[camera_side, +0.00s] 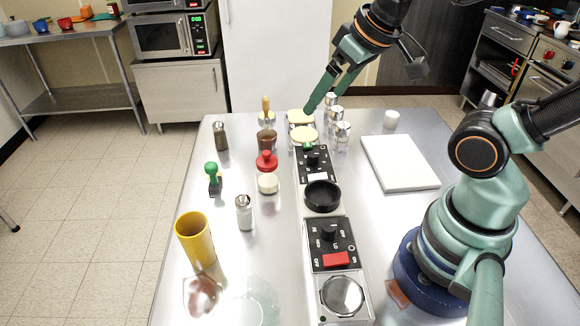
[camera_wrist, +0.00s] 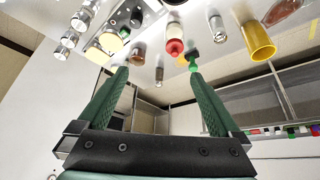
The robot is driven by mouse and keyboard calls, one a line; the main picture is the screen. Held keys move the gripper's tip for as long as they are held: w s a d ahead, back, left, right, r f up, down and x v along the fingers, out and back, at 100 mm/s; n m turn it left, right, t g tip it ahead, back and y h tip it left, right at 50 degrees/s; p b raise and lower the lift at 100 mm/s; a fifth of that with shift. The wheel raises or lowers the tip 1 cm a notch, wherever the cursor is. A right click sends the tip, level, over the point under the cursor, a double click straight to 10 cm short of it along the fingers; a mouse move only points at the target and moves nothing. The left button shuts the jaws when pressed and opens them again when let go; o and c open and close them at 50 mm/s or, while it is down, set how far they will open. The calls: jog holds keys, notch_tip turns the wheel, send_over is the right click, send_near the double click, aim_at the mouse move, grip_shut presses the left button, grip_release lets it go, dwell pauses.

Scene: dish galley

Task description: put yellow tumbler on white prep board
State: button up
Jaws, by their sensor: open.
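The yellow tumbler (camera_side: 196,242) stands upright at the front left of the steel table in the side view. It also shows at the upper right of the wrist view (camera_wrist: 258,42). The white prep board (camera_side: 399,163) lies flat and bare on the right part of the table. My gripper (camera_side: 322,98) is open and empty, raised above the far part of the table near the shakers, well away from the tumbler and the board. In the wrist view its two green fingers (camera_wrist: 160,85) stand wide apart with nothing between them.
A black-knobbed control panel (camera_side: 330,240) with a black ring dish (camera_side: 322,195) runs down the table's middle. Several shakers (camera_side: 342,135) stand at the back. A red stamp-like item (camera_side: 266,162), green-topped item (camera_side: 213,178) and salt shaker (camera_side: 244,212) stand left of the panel.

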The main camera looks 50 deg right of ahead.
dwell(0.4)
jog(key=w+a+f+n+t+y, duration=0.1)
jog(key=w+a+f+n+t, duration=0.15)
jog(key=w+a, duration=0.3)
jog(key=n+t+y, duration=0.3)
jog(key=n+y, duration=0.2)
jog(key=y, duration=0.2)
send_over(211, 238)
jog(key=w, duration=0.1)
jog(key=f, duration=1.1)
jog(key=shift+d+f, duration=0.2)
jog(key=shift+f, duration=0.15)
jog(key=shift+s+a+f+t, duration=0.1)
jog(key=shift+s+a+t, duration=0.15)
jog(key=shift+s+a, duration=0.15)
jog(key=shift+y, duration=0.3)
jog(key=shift+f, duration=3.35)
jog(key=shift+x, duration=2.55)
